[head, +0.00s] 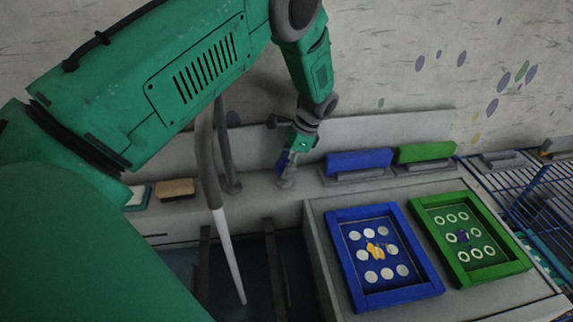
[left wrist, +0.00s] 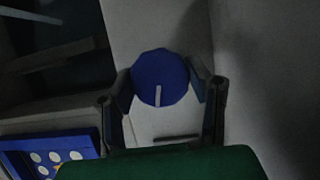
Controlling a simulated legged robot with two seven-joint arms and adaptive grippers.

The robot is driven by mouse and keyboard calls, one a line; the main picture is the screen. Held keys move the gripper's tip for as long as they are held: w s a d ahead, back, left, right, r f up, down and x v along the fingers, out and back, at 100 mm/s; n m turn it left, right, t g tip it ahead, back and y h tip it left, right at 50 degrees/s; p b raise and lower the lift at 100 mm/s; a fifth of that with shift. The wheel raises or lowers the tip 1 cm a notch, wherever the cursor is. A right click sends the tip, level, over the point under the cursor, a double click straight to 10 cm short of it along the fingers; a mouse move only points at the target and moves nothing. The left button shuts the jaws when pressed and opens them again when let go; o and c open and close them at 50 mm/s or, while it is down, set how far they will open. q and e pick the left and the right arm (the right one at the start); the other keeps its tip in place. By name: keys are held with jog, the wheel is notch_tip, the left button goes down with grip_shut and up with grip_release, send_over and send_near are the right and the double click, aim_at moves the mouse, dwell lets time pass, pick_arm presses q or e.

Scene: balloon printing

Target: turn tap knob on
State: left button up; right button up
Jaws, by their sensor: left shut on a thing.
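The tap knob (left wrist: 160,78) is round and blue with a white line on its face. In the left wrist view it sits between the two fingers of my left gripper (left wrist: 160,95), which is shut on it. In the head view the left gripper (head: 290,162) is at the back ledge, with a bit of the blue knob (head: 282,163) showing beside it. The grey tap (head: 207,165) curves down left of the gripper. A pale straight streak (head: 229,255) runs down from its spout into the dark basin; I cannot tell whether it is water. My right gripper is out of view.
A blue tray (head: 433,288) and a green tray (head: 515,267) with round spots lie on the grey counter at right. A blue block (head: 360,161) and a green block (head: 426,152) stand behind them. A brown block (head: 175,188) is on the left ledge. A blue wire rack (head: 530,205) stands at far right.

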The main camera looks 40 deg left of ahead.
pick_arm(q)
jog(key=shift+a+n+h, duration=0.1)
jog(key=shift+n+h, duration=0.4)
jog(key=shift+n, duration=0.8)
jog(key=o, duration=1.1)
jog(key=shift+c, duration=0.2)
jog(key=shift+o, duration=0.5)
jog(key=shift+w+r, duration=0.15)
jog(key=shift+r, duration=0.1)
jog(key=v, duration=1.1)
jog(key=shift+w+g, duration=0.3)
jog(key=shift+w, duration=0.05)
